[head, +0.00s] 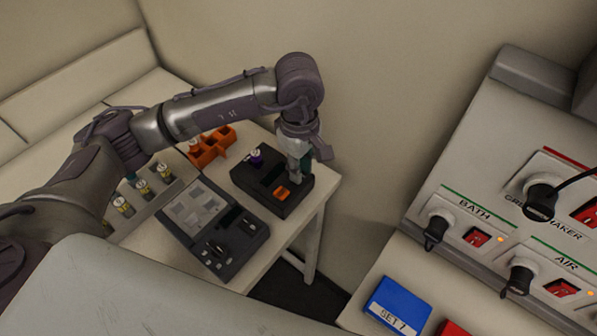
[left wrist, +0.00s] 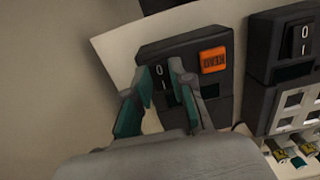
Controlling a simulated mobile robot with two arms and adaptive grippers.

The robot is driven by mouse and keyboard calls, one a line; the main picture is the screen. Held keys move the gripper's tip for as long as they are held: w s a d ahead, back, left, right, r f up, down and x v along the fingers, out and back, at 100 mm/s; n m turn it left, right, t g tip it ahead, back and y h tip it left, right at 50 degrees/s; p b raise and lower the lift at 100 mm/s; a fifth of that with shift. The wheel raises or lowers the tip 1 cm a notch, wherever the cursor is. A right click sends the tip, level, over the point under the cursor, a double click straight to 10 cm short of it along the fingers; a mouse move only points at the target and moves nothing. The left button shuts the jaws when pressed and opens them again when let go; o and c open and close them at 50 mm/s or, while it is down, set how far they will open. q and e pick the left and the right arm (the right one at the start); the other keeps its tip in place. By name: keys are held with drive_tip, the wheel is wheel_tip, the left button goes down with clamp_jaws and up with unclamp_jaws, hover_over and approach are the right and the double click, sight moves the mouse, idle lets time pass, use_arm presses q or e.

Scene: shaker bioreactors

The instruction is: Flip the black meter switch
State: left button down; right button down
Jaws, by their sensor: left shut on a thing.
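The black meter (head: 243,181) stands on the white table near its right end in the head view. It has an orange button (head: 282,193), marked READ in the left wrist view (left wrist: 214,60). The black meter switch (left wrist: 160,73), marked 0 and I, is at the meter's edge beside that button. My left gripper (head: 298,174) reaches down over the meter's right side and hides the switch in the head view. In the left wrist view its fingertips (left wrist: 159,68) are on either side of the switch, shut on it. My right gripper is not in view.
A dark grey device (head: 210,228) lies left of the meter. A vial with a purple cap (head: 256,156) stands in the meter. An orange rack (head: 211,146) and several vials are behind and left. A panel with red switches (head: 476,238) and a blue block (head: 398,303) are at right.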

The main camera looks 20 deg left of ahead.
use_arm(q)
drive_tip(key=shift+y, duration=0.3)
drive_tip(key=c, duration=1)
unclamp_jaws()
drive_tip(key=shift+r, duration=0.1)
wheel_tip(320, 180, up, 12)
